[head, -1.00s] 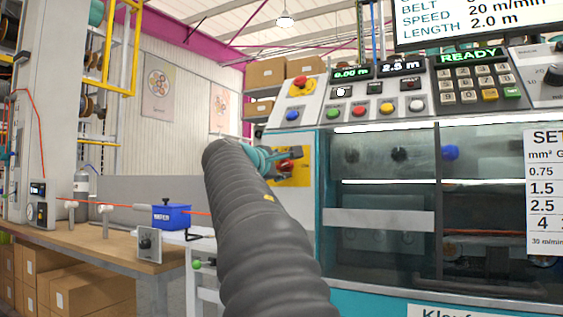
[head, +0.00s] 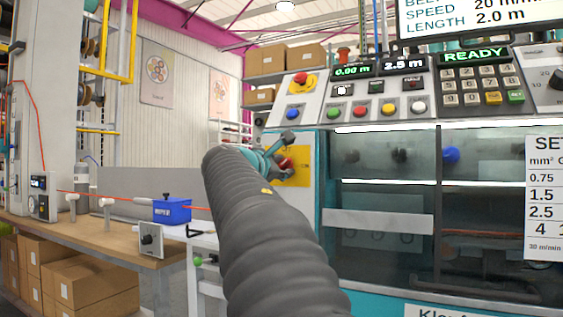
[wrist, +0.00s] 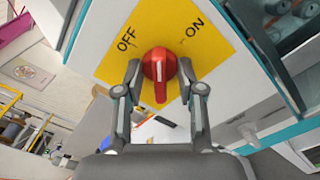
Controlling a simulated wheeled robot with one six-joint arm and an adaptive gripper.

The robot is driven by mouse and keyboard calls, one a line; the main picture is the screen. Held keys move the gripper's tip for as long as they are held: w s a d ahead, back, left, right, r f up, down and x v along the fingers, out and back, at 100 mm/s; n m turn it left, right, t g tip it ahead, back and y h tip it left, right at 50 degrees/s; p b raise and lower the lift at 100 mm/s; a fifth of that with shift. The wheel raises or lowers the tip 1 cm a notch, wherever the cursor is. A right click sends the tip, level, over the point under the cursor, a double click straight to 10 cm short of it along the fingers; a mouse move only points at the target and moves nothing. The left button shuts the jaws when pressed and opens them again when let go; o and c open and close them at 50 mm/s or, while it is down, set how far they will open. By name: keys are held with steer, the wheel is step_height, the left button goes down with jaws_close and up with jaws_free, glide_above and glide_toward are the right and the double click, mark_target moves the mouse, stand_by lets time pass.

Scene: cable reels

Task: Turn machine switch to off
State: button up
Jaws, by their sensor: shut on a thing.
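The machine switch is a red rotary knob (wrist: 158,66) on a yellow plate (wrist: 215,50) marked OFF at upper left and ON at upper right in the wrist view. Its bar-shaped handle runs roughly up and down there, its long end toward the bottom. In the head view the knob (head: 286,166) and plate (head: 302,178) are on the machine's left side, partly covered by my arm. My gripper (wrist: 159,72) has one finger on each side of the knob and is shut on it. In the head view my gripper (head: 281,155) is at the plate.
Above the plate is a control panel with a red emergency button (head: 300,78), a blue button (head: 293,114) and several coloured buttons. A glazed machine front (head: 400,225) lies to the right. A wooden bench (head: 85,235) with a blue box (head: 172,210) stands left.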

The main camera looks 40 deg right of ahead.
steer(key=n, duration=0.3)
steer(key=shift+n, duration=0.4)
steer(key=n, duration=0.4)
steer(key=o, duration=0.4)
steer(key=shift+n, duration=0.5)
steer(key=o, duration=0.4)
steer(key=shift+o, duration=0.2)
steer(key=shift+a, duration=0.1)
steer(key=b+v, duration=0.1)
steer(key=v, duration=0.6)
steer(key=shift+s+a, duration=0.2)
steer(key=shift+a, duration=0.15)
